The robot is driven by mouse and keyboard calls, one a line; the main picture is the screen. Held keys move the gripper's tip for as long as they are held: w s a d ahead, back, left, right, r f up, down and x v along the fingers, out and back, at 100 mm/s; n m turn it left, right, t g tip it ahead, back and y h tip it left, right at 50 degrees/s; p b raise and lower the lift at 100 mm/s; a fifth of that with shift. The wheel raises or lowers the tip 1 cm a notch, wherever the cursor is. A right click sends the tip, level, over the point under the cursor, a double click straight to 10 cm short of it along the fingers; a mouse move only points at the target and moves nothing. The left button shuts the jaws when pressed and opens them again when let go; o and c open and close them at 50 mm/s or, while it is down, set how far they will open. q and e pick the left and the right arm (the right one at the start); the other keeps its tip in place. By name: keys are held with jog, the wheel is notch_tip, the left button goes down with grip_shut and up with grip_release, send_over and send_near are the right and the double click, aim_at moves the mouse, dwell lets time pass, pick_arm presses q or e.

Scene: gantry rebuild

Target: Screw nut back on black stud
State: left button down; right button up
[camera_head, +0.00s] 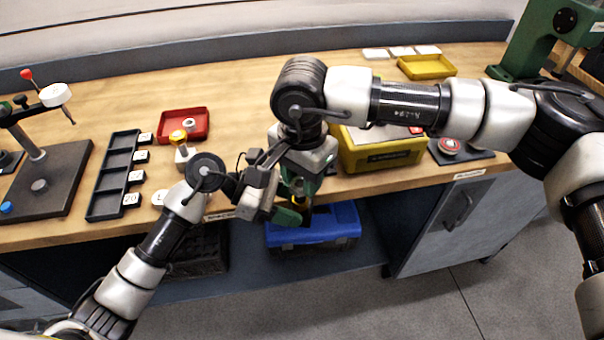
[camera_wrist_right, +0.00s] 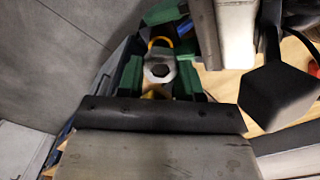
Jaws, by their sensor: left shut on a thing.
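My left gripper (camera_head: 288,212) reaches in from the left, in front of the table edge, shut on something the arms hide. My right gripper (camera_head: 302,182) comes down from above, its green fingers close beside the left gripper. In the right wrist view a grey hex nut (camera_wrist_right: 158,71) with a dark hole sits between the green fingers of my right gripper (camera_wrist_right: 160,80). I cannot tell whether these fingers press on it. I cannot make out the black stud in either view.
A blue box (camera_head: 315,235) stands below the grippers on a lower shelf. On the wooden table are a red tray (camera_head: 183,124), a dark compartment tray (camera_head: 112,175), a yellow bin (camera_head: 385,155) and a yellow tray (camera_head: 427,66). A green machine (camera_head: 535,40) stands at the right.

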jog(key=shift+c, duration=0.7)
jog(key=m, duration=1.7)
jog(key=shift+w+m, duration=0.15)
jog(key=shift+m, duration=0.15)
jog(key=m, duration=0.6)
jog(key=shift+m, duration=0.3)
